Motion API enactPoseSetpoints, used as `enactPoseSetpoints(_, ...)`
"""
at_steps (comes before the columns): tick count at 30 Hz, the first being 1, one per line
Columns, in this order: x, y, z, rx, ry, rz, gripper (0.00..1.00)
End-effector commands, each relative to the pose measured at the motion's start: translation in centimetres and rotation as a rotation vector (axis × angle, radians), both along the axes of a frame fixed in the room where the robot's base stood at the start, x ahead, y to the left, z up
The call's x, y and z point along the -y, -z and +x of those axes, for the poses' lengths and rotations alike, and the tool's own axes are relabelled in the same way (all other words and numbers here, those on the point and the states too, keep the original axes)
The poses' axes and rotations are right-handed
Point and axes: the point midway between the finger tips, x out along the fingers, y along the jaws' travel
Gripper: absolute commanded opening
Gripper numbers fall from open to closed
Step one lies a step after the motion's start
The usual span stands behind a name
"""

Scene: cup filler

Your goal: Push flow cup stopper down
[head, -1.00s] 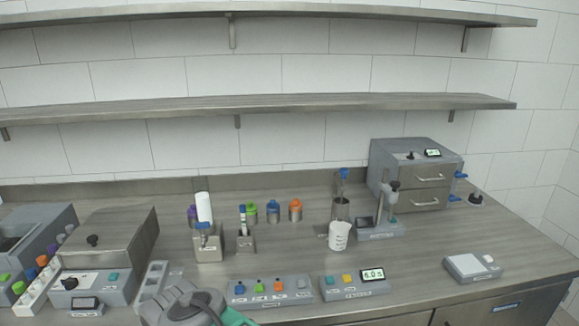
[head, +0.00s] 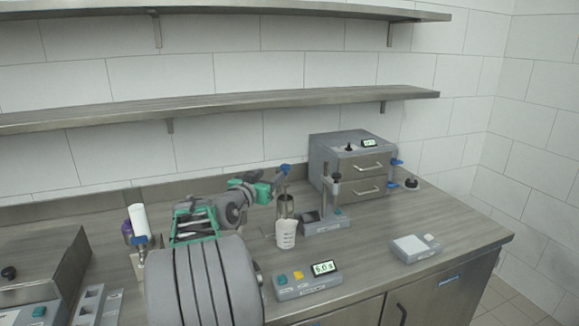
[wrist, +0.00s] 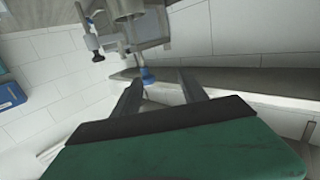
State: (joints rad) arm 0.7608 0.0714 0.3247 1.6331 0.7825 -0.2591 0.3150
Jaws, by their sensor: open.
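The flow cup (head: 286,206) is a metal cylinder on a stand over the white beaker (head: 286,233), at the middle right of the bench. Its blue stopper (head: 284,168) sticks up above the cup. My gripper (head: 277,181) is at the stopper, coming in from the left. In the wrist view the blue stopper (wrist: 147,76) shows between the two grey fingers of my gripper (wrist: 160,82), nearer the left one. The fingers are apart, and I cannot tell whether one touches the stopper. Part of the metal stand (wrist: 125,14) shows at the top of the wrist view.
A clamp stand (head: 330,205) is just right of the cup, with a grey drawer unit (head: 350,165) behind it. A timer box (head: 307,281) reading 6.0 s is in front. A white bottle (head: 138,220) stands left of my arm.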

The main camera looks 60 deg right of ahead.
Motion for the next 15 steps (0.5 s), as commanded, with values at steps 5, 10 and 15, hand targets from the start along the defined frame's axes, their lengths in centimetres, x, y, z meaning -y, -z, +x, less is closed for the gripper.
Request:
enactPoseSetpoints(5, 3.0, -1.4, -2.6, 0.005, 0.064, -0.077, 0.50)
enactPoseSetpoints(10, 6.1, -1.5, -2.6, 0.004, 0.064, -0.074, 0.50)
enactPoseSetpoints(15, 8.9, -1.5, -2.5, 0.005, 0.061, -0.075, 0.50)
